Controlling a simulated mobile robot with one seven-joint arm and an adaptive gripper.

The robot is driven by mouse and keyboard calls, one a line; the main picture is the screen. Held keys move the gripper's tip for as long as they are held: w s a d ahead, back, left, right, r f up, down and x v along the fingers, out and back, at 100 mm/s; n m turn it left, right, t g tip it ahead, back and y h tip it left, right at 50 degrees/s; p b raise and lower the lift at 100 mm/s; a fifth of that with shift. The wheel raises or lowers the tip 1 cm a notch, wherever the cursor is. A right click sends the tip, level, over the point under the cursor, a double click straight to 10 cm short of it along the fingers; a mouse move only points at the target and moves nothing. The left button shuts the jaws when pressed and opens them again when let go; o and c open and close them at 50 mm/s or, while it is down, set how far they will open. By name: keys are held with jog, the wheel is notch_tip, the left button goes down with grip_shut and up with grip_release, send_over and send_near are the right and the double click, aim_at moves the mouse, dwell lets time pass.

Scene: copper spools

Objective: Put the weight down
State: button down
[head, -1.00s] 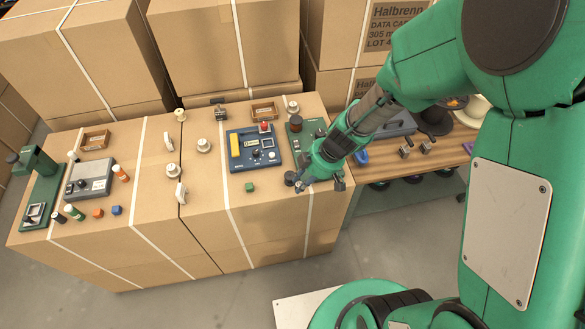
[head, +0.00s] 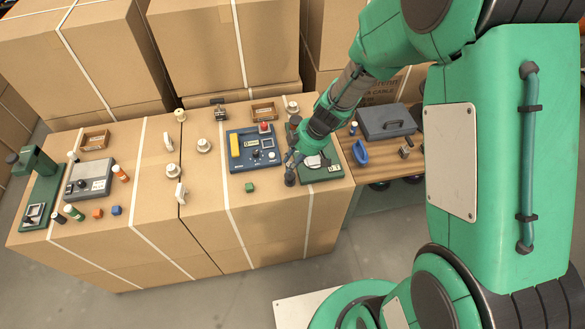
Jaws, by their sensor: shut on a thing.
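My gripper (head: 292,162) is above the front right of the carton top, pointing down and to the left. It is shut on a small dark grey weight (head: 290,179), which shows just below the fingertips. The weight looks close to the cardboard surface (head: 272,205), but I cannot tell whether it touches it. The fingers are small here and partly merge with the weight.
A blue control box (head: 243,165) stands to the left, with a small green cube (head: 249,187) in front. Bare cardboard lies toward the front edge.

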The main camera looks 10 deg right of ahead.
jog(key=shift+f+b, duration=0.45)
jog(key=shift+f, duration=1.3)
jog(key=shift+f, duration=0.2)
jog(key=c, duration=1.5)
grip_release()
jog(key=shift+r, duration=0.2)
jog(key=p+v, duration=0.2)
jog(key=v, duration=1)
